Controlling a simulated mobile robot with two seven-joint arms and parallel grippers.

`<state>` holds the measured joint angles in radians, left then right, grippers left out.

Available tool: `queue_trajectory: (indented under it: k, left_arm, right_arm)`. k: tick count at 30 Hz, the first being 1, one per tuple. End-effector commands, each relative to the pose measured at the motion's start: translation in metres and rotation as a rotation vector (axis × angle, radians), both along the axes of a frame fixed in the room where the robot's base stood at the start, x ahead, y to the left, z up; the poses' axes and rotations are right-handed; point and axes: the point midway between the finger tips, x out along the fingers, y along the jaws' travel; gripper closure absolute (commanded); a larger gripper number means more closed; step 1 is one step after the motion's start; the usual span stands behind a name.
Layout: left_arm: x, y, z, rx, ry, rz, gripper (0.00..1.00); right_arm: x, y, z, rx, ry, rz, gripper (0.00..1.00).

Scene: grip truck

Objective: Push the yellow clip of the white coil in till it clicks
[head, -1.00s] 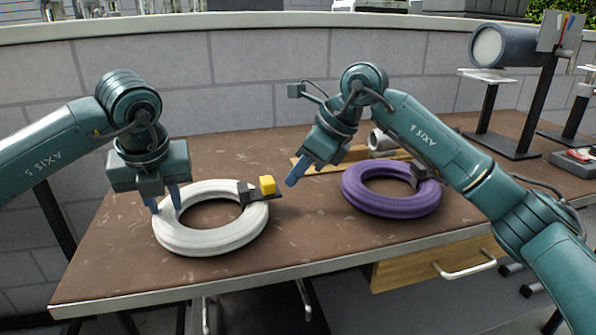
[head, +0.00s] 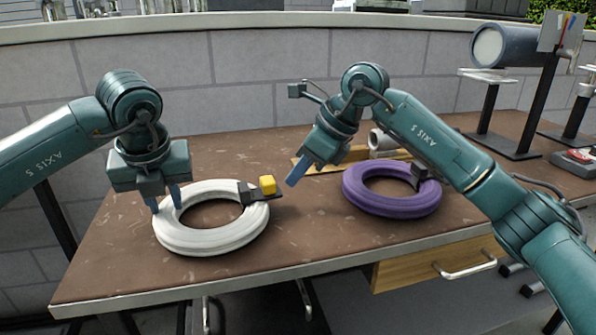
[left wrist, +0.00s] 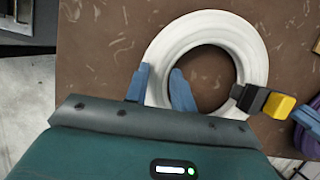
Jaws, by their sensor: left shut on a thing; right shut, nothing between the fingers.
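The white coil (head: 212,237) lies flat at the left of the brown table. It also shows in the left wrist view (left wrist: 203,25). Its yellow clip (head: 268,185) sits at the outer end of a dark holder (head: 246,193) on the coil's right side and sticks out to the right; it also shows in the left wrist view (left wrist: 279,105). My left gripper (head: 166,203) is shut on the coil's left side, one finger on each side of the ring. My right gripper (head: 291,183) is shut and empty, above the table just right of the yellow clip and apart from it.
A purple coil (head: 392,203) with a dark holder lies to the right, under my right arm. A wooden strip (head: 350,156) and a pale roll (head: 381,141) lie behind. A dark stand (head: 517,148) is at the far right. The table front is clear.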

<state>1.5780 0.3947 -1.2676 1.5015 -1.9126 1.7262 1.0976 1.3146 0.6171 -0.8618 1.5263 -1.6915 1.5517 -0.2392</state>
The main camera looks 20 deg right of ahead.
Motion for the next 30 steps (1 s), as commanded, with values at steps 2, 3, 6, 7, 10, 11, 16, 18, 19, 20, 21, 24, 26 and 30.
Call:
queue_trajectory:
  k: [2, 3, 6, 7, 10, 11, 16, 18, 19, 20, 21, 24, 26, 30]
  left_arm:
    - [-0.001, 0.000, -0.003, 0.003, 0.008, -0.002, 1.00]
    - [-0.001, 0.000, -0.003, 0.003, 0.008, -0.002, 1.00]
    - [-0.001, 0.000, -0.003, 0.003, 0.009, -0.002, 1.00]
    - [-0.001, 0.000, -0.004, 0.003, 0.009, -0.002, 1.00]
    - [-0.001, 0.000, -0.004, 0.003, 0.009, -0.002, 1.00]
    - [-0.001, 0.000, -0.004, 0.003, 0.009, -0.002, 1.00]
    - [-0.002, 0.000, -0.004, 0.003, 0.009, -0.002, 1.00]
    - [-0.002, 0.000, -0.004, 0.003, 0.009, -0.002, 1.00]
    - [-0.002, 0.000, -0.004, 0.003, 0.010, -0.002, 1.00]
    - [-0.002, 0.000, -0.004, 0.004, 0.010, -0.003, 1.00]
    - [-0.002, 0.000, -0.004, 0.004, 0.010, -0.003, 1.00]
    - [-0.002, 0.000, -0.004, 0.004, 0.010, -0.003, 1.00]
    - [-0.002, 0.000, -0.004, 0.004, 0.010, -0.003, 1.00]
    - [-0.002, 0.000, -0.004, 0.004, 0.010, -0.003, 1.00]
  right_arm:
    - [0.000, 0.000, 0.000, 0.000, 0.000, 0.000, 1.00]
    - [0.000, 0.000, 0.000, 0.000, 0.000, 0.000, 1.00]
    - [0.000, 0.000, 0.000, 0.000, 0.000, 0.000, 1.00]
    - [0.000, 0.000, 0.000, 0.000, 0.000, 0.000, 1.00]
    - [0.000, 0.000, 0.000, 0.000, 0.000, 0.000, 1.00]
    - [0.000, 0.000, 0.000, 0.000, 0.000, 0.000, 1.00]
    - [0.000, 0.000, 0.000, 0.000, 0.000, 0.000, 1.00]
    - [0.000, 0.002, 0.000, 0.000, 0.000, 0.001, 1.00]
    - [0.000, 0.003, 0.000, 0.000, 0.000, 0.001, 1.00]
    - [0.000, 0.003, 0.000, 0.000, 0.000, 0.001, 1.00]
    - [0.000, 0.005, 0.000, 0.000, 0.000, 0.001, 1.00]
    - [0.000, 0.007, 0.000, 0.000, 0.000, 0.001, 1.00]
    - [-0.001, 0.009, 0.000, 0.000, 0.000, 0.001, 1.00]
    - [-0.001, 0.013, 0.000, 0.000, 0.000, 0.000, 1.00]
